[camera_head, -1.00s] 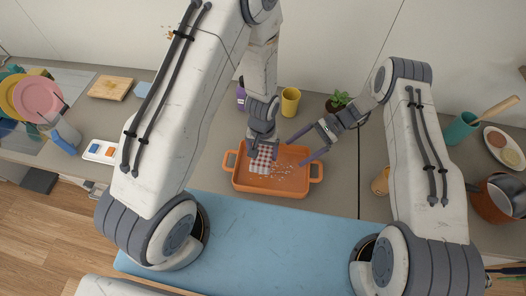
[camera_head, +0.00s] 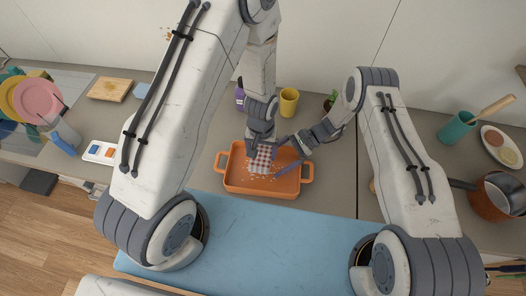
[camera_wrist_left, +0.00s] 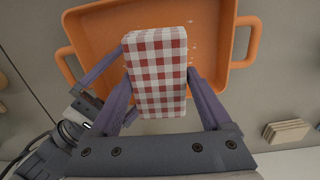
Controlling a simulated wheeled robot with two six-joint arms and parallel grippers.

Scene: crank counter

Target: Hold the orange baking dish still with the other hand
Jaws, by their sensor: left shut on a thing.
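The orange baking dish (camera_head: 240,187) stands on the counter with a handle at each side; it also shows in the left wrist view (camera_wrist_left: 95,25). Pale crumbs lie on its floor. My left gripper (camera_head: 262,145) is shut on a red-and-white checked block or folded cloth (camera_head: 261,160), held in the dish; it fills the middle of the left wrist view (camera_wrist_left: 157,75). My right gripper (camera_head: 281,157) has its fingers apart at the dish's back right wall, one reaching over the inside. Whether it touches the wall I cannot tell.
A yellow cup (camera_head: 289,101) and a purple bottle (camera_head: 240,97) stand behind the dish. A plant (camera_head: 330,101) is partly hidden by my right arm. A pot (camera_head: 497,197) stands far right. A blue mat (camera_head: 270,240) lies in front.

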